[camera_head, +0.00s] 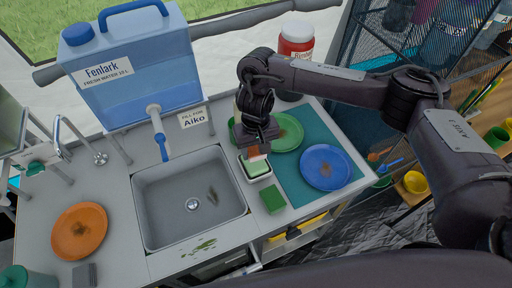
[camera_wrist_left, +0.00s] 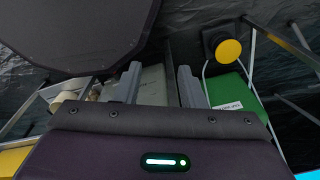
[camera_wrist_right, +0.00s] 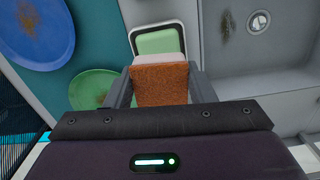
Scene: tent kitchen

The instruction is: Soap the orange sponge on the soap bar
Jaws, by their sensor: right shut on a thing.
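The orange sponge (camera_wrist_right: 160,84) is between the fingers of my right gripper (camera_wrist_right: 161,90), which is shut on it. In the head view the right gripper (camera_head: 258,145) is over the soap dish, with the sponge (camera_head: 257,154) below its fingers. The pale green soap bar (camera_head: 258,168) lies in a white-rimmed dish (camera_head: 268,178). In the right wrist view the soap bar (camera_wrist_right: 160,41) is just beyond the sponge; whether they touch is not clear. My left gripper (camera_wrist_left: 160,80) is open, with nothing seen held between its fingers, and is out of the head view.
The sink (camera_head: 165,215) is left of the dish. A green sponge (camera_head: 272,199) lies in front of it. A blue plate (camera_head: 325,168) and a green plate (camera_head: 290,138) are to the right. A blue water tank (camera_head: 140,80) stands behind; an orange plate (camera_head: 79,238) is far left.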

